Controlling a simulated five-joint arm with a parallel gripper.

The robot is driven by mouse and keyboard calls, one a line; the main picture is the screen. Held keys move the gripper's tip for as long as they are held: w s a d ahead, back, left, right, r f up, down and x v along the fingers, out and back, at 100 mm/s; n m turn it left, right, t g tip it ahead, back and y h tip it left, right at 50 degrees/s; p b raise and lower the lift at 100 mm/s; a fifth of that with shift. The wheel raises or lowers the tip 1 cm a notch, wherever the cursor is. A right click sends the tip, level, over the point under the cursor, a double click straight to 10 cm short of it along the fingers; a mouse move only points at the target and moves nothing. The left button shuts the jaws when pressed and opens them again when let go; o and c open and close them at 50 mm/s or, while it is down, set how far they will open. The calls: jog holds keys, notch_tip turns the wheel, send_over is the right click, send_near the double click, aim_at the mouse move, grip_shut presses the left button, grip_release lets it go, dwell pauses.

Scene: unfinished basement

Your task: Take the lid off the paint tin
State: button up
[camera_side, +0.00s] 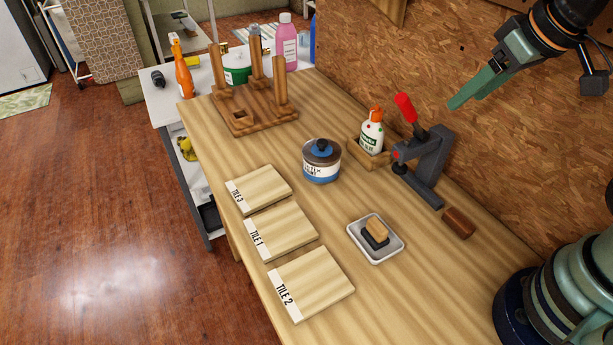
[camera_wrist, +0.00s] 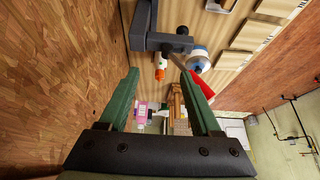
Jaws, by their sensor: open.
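The paint tin (camera_side: 321,170) stands upright in the middle of the workbench in the side view, with a blue and white label. Its lid (camera_side: 321,151) is on top, dark with a blue knob. The tin also shows in the wrist view (camera_wrist: 198,58), partly hidden behind the clamp. My gripper (camera_side: 455,104) is high at the upper right in the side view, well apart from the tin. In the wrist view my gripper (camera_wrist: 168,88) has its two green fingers spread, with nothing held between them.
A clamp (camera_side: 427,165) with a red handle and a glue bottle (camera_side: 371,132) stand right of the tin. Three wooden tiles (camera_side: 281,231) lie to its left and front. A tray (camera_side: 362,250) with a block is in front. A peg stand (camera_side: 275,119) is behind.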

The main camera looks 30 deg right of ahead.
jog(key=w+a+r+n+g, duration=0.1)
jog(key=w+a+r+n, duration=0.15)
jog(key=w, duration=0.35)
jog(key=n+g, duration=0.5)
jog(key=n, duration=0.6)
send_over(322, 141)
notch_tip(322, 141, down, 8)
jog(key=f, duration=0.1)
notch_tip(322, 141, down, 11)
jog(key=shift+f, duration=0.1)
grip_shut()
